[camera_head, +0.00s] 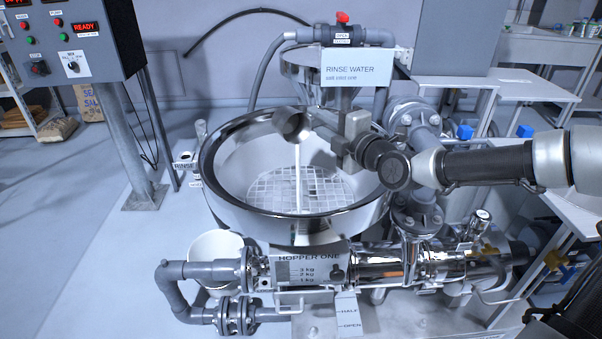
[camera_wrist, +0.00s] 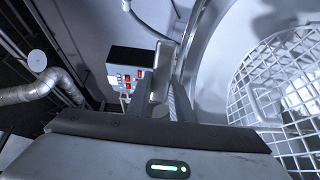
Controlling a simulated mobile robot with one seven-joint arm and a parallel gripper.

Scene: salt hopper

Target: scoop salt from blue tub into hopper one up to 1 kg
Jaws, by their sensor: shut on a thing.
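My gripper (camera_head: 352,140) is shut on the handle of a metal scoop and holds it above the bowl of hopper one (camera_head: 222,190). The round scoop cup (camera_head: 291,124) is tipped over the bowl. A thin white stream of salt (camera_head: 298,180) falls from it to the white grid (camera_head: 275,190) inside. The grid also shows in the wrist view (camera_wrist: 265,85). In the wrist view my gripper (camera_wrist: 160,108) points past the bowl's rim. I cannot make out a blue tub.
A white bucket (camera_head: 215,246) stands at the front left of the hopper. A rinse water sign (camera_head: 355,80) and a red-handled valve (camera_head: 342,18) are behind. Grey pipes (camera_head: 410,130) stand close on the right. A control box (camera_head: 70,38) is at the upper left.

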